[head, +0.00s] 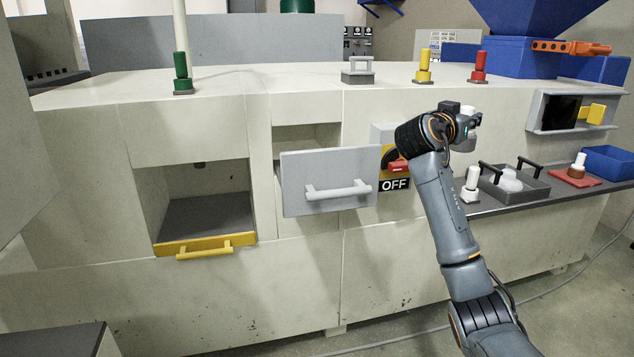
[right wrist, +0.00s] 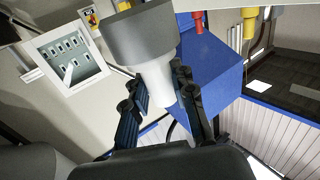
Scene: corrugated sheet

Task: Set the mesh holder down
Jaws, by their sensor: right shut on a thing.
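My right gripper (head: 466,122) is raised in front of the white machine, right of the OFF switch. In the right wrist view its two dark fingers (right wrist: 157,88) are shut on a white, tapered handle with a wide grey round end, which I take to be the mesh holder (right wrist: 145,38). My left gripper is not in view.
A grey shelf (head: 541,198) at the right carries a grey tray (head: 514,188) with black handles, a white knob-topped piece (head: 471,186), a red plate (head: 575,176) and a blue bin (head: 608,163). A grey drawer (head: 327,180) and a yellow-handled drawer (head: 205,243) face the front.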

